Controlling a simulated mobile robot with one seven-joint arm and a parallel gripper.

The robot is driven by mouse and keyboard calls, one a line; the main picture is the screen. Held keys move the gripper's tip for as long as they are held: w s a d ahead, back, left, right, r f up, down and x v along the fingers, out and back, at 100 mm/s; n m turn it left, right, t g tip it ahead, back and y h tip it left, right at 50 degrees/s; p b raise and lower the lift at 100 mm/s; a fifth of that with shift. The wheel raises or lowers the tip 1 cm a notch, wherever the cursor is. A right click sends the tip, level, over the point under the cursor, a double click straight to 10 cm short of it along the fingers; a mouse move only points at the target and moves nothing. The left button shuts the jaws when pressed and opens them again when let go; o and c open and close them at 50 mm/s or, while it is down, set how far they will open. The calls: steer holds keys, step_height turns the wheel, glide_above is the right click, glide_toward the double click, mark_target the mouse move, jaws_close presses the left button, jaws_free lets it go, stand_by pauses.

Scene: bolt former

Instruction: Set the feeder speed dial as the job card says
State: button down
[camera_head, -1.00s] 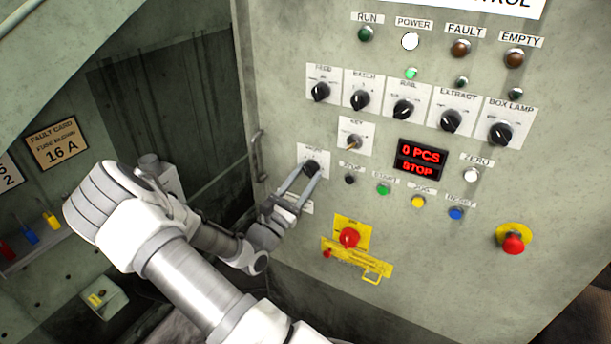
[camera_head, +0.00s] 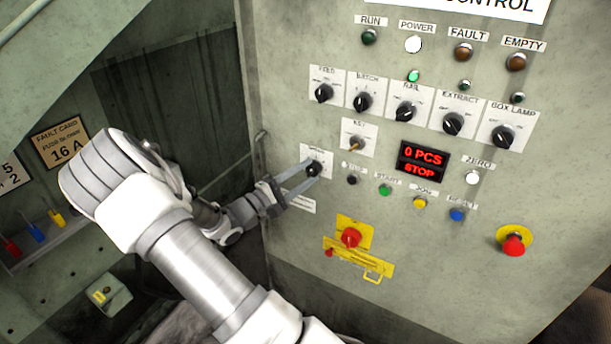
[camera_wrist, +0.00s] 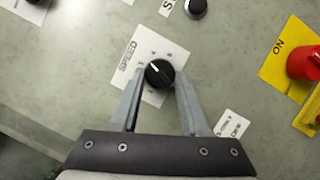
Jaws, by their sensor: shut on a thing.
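The feeder speed dial (camera_wrist: 160,73) is a round black knob on a white plate marked SPEED, with small scale marks around it. Its white pointer line aims to the upper left in the wrist view. In the head view the dial (camera_head: 313,169) sits at the panel's lower left, below the key switch. My gripper (camera_wrist: 159,80) is shut on the dial, one grey finger on each side; it also shows in the head view (camera_head: 309,171), reaching in from the lower left. I cannot make out a job card.
The display (camera_head: 423,161) reads 0 PCS, STOP. The push buttons, including a green one (camera_head: 384,190), sit right of the dial. A red switch on a yellow plate (camera_head: 351,237) is below, and a red emergency button (camera_head: 513,244) is at far right. A FAULT CARD (camera_head: 60,143) hangs at left.

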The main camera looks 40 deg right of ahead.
steer(key=m+y+b, duration=0.1)
steer(key=m, duration=0.3)
steer(key=shift+g, duration=0.3)
steer(key=m+y+b, duration=0.1)
steer(key=m+b, duration=0.1)
steer(key=m, duration=0.1)
steer(key=shift+r+y+b, duration=0.15)
steer(key=shift+y+b, duration=0.25)
steer(key=m+t+y+b, duration=0.1)
steer(key=m+b, duration=0.2)
steer(key=b, duration=0.2)
steer(key=shift+r+m, duration=0.1)
steer(key=shift+m, duration=0.2)
steer(key=b, duration=0.1)
steer(key=m+y+b, duration=0.1)
steer(key=shift+s+r+t+b, duration=0.1)
steer(key=shift+r+t+b, duration=0.15)
steer(key=shift+t+b, duration=0.05)
steer(key=shift+r+m, duration=0.1)
steer(key=shift+m, duration=0.2)
steer(key=shift+c, duration=1.9)
jaws_free()
steer(key=shift+d, duration=0.1)
